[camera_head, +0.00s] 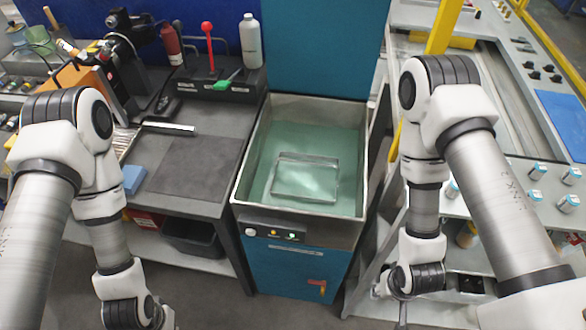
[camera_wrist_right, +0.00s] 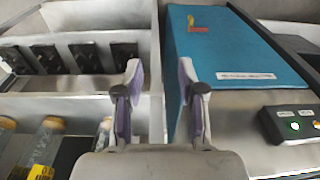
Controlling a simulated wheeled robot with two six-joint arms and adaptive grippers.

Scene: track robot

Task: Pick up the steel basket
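The steel basket (camera_head: 306,159) is a rectangular, thin-rimmed frame sitting in the greenish liquid of the open metal tank (camera_head: 249,178) in the middle of the head view. Its lower part shows only faintly through the liquid. My right gripper is open and empty in the right wrist view (camera_wrist_right: 160,75), beside the blue tank cabinet (camera_wrist_right: 225,55), low and to the right of the tank. My left arm hangs down at the lower left of the head view; its gripper is beyond the lower edge. Neither gripper is at the basket.
A control panel (camera_head: 290,236) with lit buttons is on the tank's front. A dark workbench (camera_head: 195,165) with a blue block (camera_head: 133,179) and bottles stands left. A grey rack (camera_head: 520,185) with small jars stands right, close to my right arm. The tank top is open.

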